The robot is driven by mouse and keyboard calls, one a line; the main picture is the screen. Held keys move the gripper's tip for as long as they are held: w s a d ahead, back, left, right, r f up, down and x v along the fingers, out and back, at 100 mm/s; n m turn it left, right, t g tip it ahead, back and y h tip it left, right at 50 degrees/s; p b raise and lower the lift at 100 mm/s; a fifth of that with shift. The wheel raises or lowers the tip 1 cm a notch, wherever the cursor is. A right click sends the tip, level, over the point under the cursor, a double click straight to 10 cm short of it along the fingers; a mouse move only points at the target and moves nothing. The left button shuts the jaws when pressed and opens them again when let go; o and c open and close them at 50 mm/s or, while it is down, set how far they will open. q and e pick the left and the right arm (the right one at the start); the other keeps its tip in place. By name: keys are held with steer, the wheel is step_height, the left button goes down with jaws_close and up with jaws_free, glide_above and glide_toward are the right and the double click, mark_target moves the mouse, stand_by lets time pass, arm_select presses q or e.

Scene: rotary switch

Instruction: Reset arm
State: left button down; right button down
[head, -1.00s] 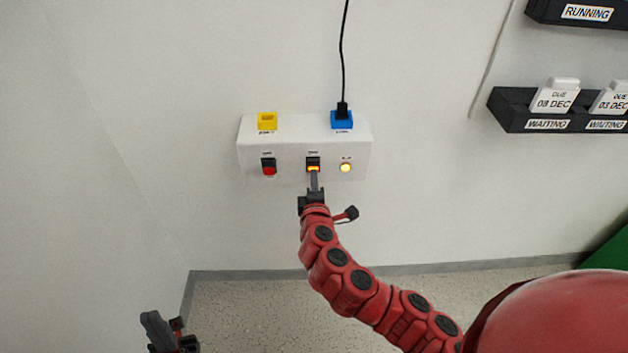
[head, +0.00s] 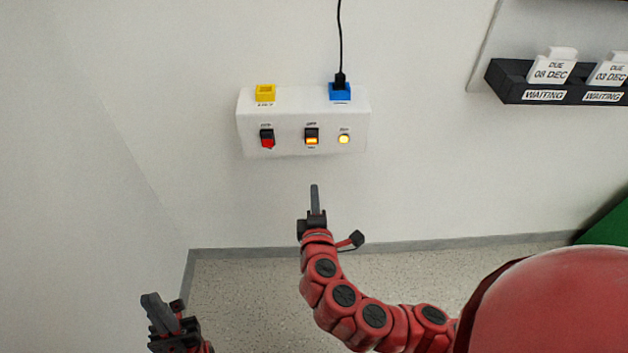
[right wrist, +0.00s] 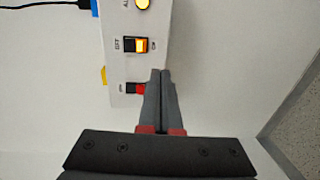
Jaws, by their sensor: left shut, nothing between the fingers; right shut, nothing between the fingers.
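My right arm (head: 345,295) is red, and its gripper (head: 314,187) is shut and empty below the white switch box (head: 290,148), clear of it. In the right wrist view the shut fingers (right wrist: 159,75) show close together beside the box (right wrist: 120,75). My left gripper (head: 150,298) is shut and empty at the lower left of the head view, away from the box. The box carries a red rocker switch (head: 267,139), an orange-lit rocker switch (head: 311,137) and a lit round yellow lamp (head: 344,139).
On top of the box are a yellow socket (head: 265,93) and a blue socket (head: 340,92) with a black plug and cable (head: 341,40). A black rack (head: 520,85) labelled WAITING holds white cards on the wall at right. The wall around the box is bare.

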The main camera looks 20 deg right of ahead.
steer(key=shift+s+f, duration=0.15)
steer(key=shift+s, duration=0.05)
stand_by(0.5)
